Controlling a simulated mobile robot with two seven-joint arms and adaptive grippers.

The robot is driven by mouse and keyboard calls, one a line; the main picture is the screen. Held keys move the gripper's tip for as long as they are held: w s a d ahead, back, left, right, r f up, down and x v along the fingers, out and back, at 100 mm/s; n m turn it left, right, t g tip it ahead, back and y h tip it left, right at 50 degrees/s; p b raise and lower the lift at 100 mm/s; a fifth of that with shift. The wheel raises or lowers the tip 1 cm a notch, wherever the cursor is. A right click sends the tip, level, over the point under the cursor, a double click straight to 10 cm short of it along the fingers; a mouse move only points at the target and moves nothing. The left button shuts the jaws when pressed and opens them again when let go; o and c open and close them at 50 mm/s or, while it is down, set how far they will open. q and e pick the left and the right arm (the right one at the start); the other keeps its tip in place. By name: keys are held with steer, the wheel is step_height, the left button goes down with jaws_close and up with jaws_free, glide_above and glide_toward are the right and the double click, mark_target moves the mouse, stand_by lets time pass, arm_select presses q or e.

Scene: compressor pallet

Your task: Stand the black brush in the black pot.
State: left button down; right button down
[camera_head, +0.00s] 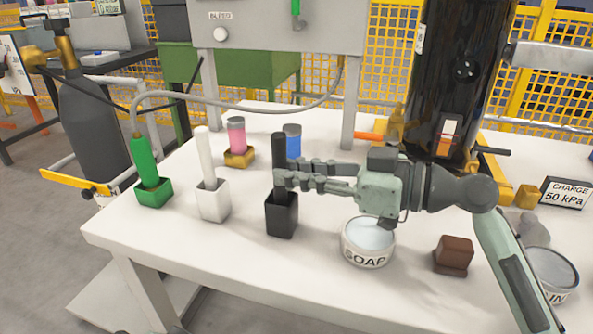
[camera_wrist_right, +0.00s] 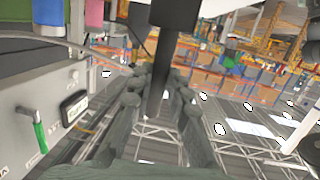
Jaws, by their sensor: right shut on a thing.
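The black brush (camera_head: 279,150) is upright in the head view, with its handle between the fingers of my right gripper (camera_head: 287,179). The gripper is shut on it from the right. The black pot (camera_head: 281,216) stands on the table directly below, and the brush's lower end meets its opening. I cannot tell how deep the brush sits. In the right wrist view the dark handle (camera_wrist_right: 158,85) runs between the fingers (camera_wrist_right: 160,100) towards a black block at the top edge. My left gripper is not in view.
A white pot (camera_head: 213,202) with a white brush and a green pot (camera_head: 154,192) with a green brush stand to the left. A soap tub (camera_head: 367,243) and a brown block (camera_head: 454,255) are to the right. The table front is clear.

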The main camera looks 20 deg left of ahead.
steer(key=shift+f+b, duration=0.4)
steer(key=shift+f, duration=0.1)
steer(key=c, duration=1.4)
jaws_free()
steer(key=shift+o, duration=0.2)
steer(key=s+d+r, duration=0.1)
steer(key=d, duration=0.6)
steer(key=shift+d, duration=0.2)
